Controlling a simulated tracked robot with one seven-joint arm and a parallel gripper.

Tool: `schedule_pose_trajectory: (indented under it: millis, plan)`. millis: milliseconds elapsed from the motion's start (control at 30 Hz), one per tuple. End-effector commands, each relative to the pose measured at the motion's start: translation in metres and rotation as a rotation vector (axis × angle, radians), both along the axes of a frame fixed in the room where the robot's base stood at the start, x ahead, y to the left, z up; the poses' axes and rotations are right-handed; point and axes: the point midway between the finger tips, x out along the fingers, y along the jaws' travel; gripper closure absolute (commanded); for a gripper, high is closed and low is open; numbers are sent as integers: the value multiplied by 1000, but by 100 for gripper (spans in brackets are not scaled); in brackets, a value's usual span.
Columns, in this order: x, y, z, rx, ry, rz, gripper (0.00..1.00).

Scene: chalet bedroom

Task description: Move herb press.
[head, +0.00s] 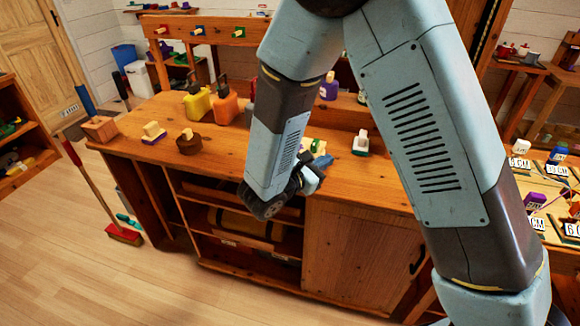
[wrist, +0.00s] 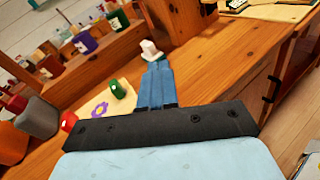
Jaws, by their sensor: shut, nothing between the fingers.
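No label marks the herb press, so I cannot tell which piece it is. Small press-like pieces stand on the wooden counter (head: 230,160): a white-topped piece with a green base (head: 361,142), a cream piece on a purple base (head: 153,132), and a round brown piece with a pale knob (head: 188,143). My gripper (head: 322,162) is shut and empty over the counter's front part. In the wrist view its blue fingers (wrist: 158,72) point at the white-topped piece (wrist: 150,50), which shows just past their tips; I cannot tell if they touch.
Yellow (head: 197,103) and orange (head: 227,107) containers stand at the counter's back. A wooden block (head: 100,129) sits at its left end. A green piece (wrist: 118,89) on a pale board lies left of my fingers. A red broom (head: 124,234) stands on the floor.

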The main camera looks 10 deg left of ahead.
Motion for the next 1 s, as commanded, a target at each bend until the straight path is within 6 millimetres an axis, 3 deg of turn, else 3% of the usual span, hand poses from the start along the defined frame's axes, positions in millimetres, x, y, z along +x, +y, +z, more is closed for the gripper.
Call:
schedule_pose_trajectory:
  millis: [33,200,400,533,667,1000]
  plan:
    - [-6,20,-15,-43,3,70,100]
    - [-26,76,-57,-152,-10,288,100]
    - [-49,115,-90,-220,-19,451,100]
    - [-55,125,-98,-235,-24,493,100]
    - [-48,125,-99,-238,-25,499,100]
    - [6,118,-99,-235,-25,495,100]
